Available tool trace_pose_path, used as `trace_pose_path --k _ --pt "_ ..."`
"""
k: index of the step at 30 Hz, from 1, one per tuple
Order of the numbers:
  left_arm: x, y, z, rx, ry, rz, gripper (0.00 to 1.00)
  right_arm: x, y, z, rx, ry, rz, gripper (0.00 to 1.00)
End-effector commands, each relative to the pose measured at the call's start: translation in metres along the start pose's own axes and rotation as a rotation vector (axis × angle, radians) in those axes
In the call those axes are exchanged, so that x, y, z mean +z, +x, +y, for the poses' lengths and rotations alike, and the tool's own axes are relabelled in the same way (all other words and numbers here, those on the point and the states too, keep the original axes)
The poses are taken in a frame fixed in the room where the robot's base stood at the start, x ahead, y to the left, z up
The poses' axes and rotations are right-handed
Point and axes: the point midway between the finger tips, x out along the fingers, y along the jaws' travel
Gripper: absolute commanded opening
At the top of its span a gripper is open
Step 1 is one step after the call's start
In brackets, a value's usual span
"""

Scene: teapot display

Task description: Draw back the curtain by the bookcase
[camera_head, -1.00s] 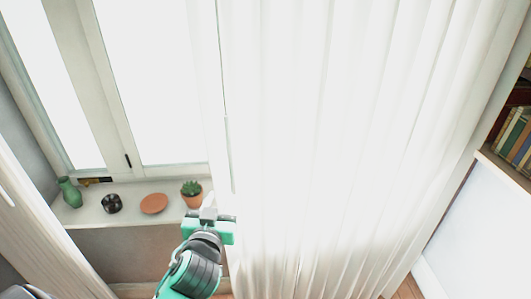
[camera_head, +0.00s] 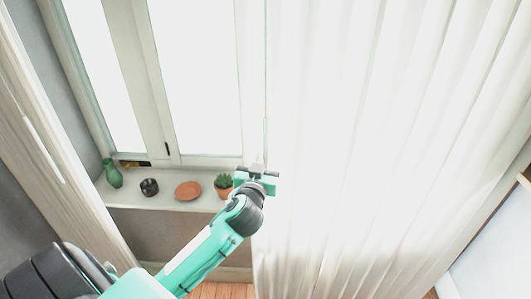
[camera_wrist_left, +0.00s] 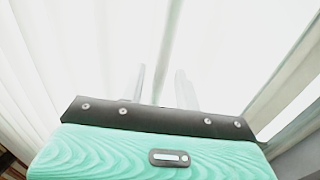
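The white pleated curtain (camera_head: 350,150) by the bookcase hangs at the right of the head view, closed over the right part of the window. A thin pale wand (camera_head: 266,135) hangs along its left edge. My left gripper (camera_head: 258,168) is at that edge, just below the wand's visible lower end. In the left wrist view, the gripper's two fingers (camera_wrist_left: 162,88) stand apart and point toward the white cloth (camera_wrist_left: 215,50). A thin upright line shows between them; I cannot tell whether they touch it. My right gripper is in neither view.
A window sill (camera_head: 165,202) holds a green vase (camera_head: 113,174), a black pot (camera_head: 149,187), a terracotta dish (camera_head: 188,191) and a potted succulent (camera_head: 223,187) close to my left gripper. Another curtain (camera_head: 60,140) hangs at the left. A low white surface (camera_head: 495,262) stands at the lower right.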

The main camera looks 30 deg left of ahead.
Motion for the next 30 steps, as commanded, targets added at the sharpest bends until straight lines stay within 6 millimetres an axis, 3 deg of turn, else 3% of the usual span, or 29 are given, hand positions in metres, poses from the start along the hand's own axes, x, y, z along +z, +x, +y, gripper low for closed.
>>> trace_pose_path --k 6,14,20,30 --pt "0.0 0.014 0.0 0.0 0.001 0.0 0.32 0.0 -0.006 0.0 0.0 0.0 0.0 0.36" --pt "0.001 0.015 0.0 0.0 0.001 0.0 0.32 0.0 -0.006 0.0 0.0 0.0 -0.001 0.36" --pt "0.001 0.015 0.0 0.0 0.001 0.0 0.0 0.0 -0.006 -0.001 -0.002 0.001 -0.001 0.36" --pt "0.002 0.018 0.004 0.0 0.0 0.0 0.0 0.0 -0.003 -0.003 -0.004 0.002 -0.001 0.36"
